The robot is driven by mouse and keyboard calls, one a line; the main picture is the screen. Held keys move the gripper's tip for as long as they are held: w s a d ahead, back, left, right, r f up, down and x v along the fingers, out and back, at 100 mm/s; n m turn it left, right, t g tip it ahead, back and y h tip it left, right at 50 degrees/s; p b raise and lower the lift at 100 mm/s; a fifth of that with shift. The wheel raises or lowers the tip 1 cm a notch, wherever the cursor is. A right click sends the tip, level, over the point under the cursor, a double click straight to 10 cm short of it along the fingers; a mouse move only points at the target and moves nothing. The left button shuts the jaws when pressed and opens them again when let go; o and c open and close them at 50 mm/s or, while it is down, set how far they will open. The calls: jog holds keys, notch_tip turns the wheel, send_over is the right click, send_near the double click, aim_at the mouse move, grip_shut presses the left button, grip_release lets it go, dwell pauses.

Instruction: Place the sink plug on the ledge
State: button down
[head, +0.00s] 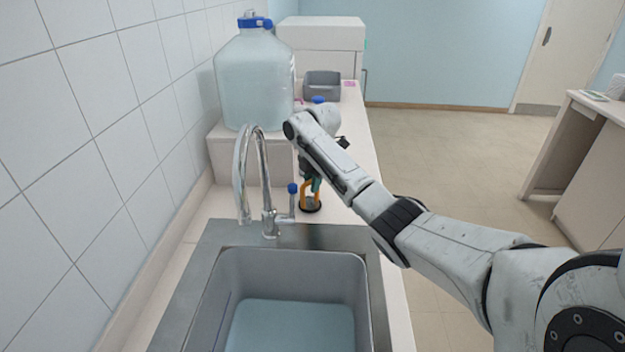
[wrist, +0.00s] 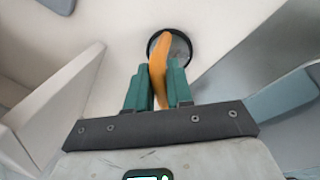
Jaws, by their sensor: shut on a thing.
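The sink plug is a dark disc (head: 311,206) with an orange handle (head: 317,190). In the head view it is behind the sink basin, just right of the tap, over the pale counter ledge (head: 340,211). I cannot tell whether the disc touches that surface. My gripper (head: 311,183) points down with its green fingers shut on the handle. In the wrist view the orange handle (wrist: 160,58) runs between the fingers of my gripper (wrist: 159,82), and the dark round disc (wrist: 183,45) shows beyond, partly covered by the handle.
The grey sink basin (head: 355,275) holds bluish water (head: 292,325). A chrome tap (head: 268,213) with a blue-topped lever (head: 292,190) stands close left of the plug. A large water bottle (head: 254,80) is on a raised block (head: 228,150) behind. A grey bin (head: 322,84) is further back.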

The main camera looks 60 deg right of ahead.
jog(key=shift+f, duration=0.15)
jog(key=c, duration=1)
grip_release()
notch_tip(320, 180, up, 12)
jog(key=s, duration=0.2)
jog(key=shift+a+b, duration=0.35)
